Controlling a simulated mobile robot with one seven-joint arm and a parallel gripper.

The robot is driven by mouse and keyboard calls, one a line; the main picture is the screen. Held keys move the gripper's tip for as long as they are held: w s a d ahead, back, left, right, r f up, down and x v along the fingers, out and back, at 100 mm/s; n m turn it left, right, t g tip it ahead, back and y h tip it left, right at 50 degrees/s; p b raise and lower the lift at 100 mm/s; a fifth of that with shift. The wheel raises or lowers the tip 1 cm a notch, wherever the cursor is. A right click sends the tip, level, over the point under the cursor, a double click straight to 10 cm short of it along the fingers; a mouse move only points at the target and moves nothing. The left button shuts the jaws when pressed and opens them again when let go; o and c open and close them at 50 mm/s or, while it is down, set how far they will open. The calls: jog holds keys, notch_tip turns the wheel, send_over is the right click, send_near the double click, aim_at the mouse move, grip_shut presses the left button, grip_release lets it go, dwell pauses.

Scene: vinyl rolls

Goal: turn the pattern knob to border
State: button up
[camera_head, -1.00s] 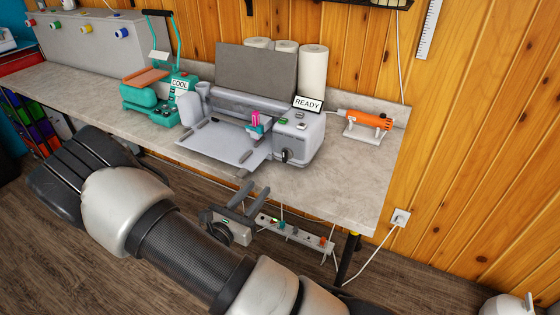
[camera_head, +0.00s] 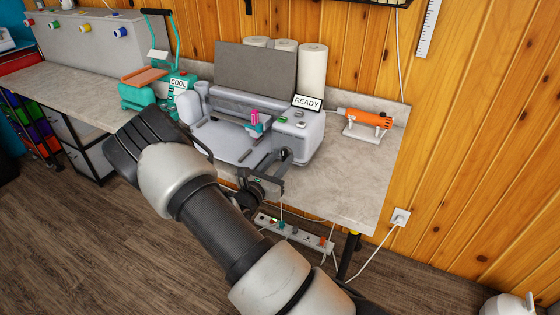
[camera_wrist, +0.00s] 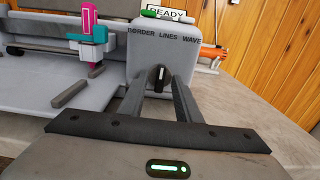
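The dark pattern knob (camera_wrist: 161,76) is on the front face of the grey cutting machine (camera_wrist: 175,45), below the printed words BORDER, LINES and WAVE. Its light pointer mark stands about upright, towards LINES, the middle word. In the head view the knob (camera_head: 286,154) is partly hidden by my gripper (camera_head: 281,168). In the wrist view my gripper (camera_wrist: 160,80) is open, with one finger on each side of the knob and a gap between them. I cannot tell whether the fingertips reach past the knob's face.
A READY sign (camera_head: 307,103) stands on the machine. A pink and teal carriage (camera_head: 255,122) is left of the knob. An orange tool (camera_head: 366,120) lies on a stand at right. A teal press (camera_head: 160,95) stands at left. The worktop's right end (camera_head: 350,185) is clear.

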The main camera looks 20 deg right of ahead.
jog(key=shift+c, duration=0.3)
grip_shut()
jog(key=m+b, duration=0.1)
jog(key=m, duration=0.3)
jog(key=shift+f+b, duration=0.1)
jog(key=shift+b, duration=0.3)
jog(key=shift+m+b, duration=1.05)
jog(key=shift+m, duration=0.95)
jog(key=shift+o, duration=0.3)
grip_release()
